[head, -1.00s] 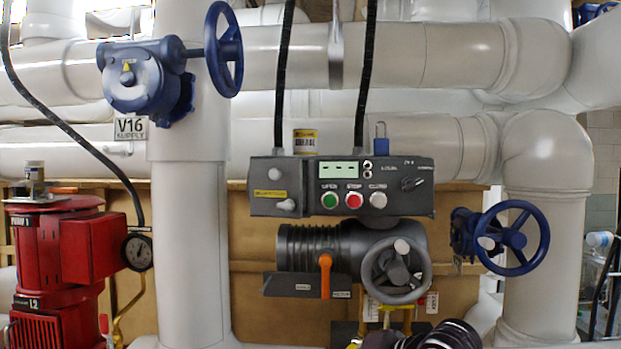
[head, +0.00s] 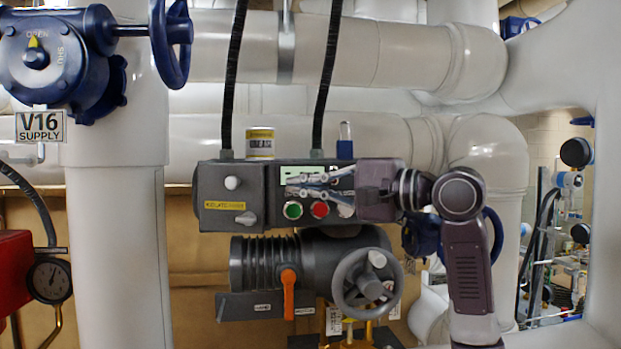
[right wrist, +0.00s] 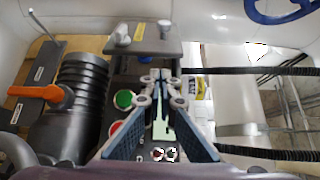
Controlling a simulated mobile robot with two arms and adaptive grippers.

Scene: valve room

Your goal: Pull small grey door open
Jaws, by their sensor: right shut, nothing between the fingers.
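The small grey door seems to be the left panel (head: 230,200) of the dark grey control box (head: 333,217), with a white knob, a grey catch and a yellow label. In the right wrist view this panel (right wrist: 138,45) is above the fingertips and seems to stand out a little from the box; how far I cannot tell. My right gripper (head: 292,186) reaches in from the right across the box face, its fingertips over the display, to the right of the panel. In the right wrist view the gripper (right wrist: 160,76) is shut and empty. My left gripper is not in view.
Green (head: 292,210) and red (head: 320,209) buttons sit under the fingers. A yellow can (head: 261,143) and blue padlock (head: 345,147) stand on the box. Below are an orange lever (head: 288,290) and grey handwheel (head: 367,282). A white pipe (head: 118,240) rises at left.

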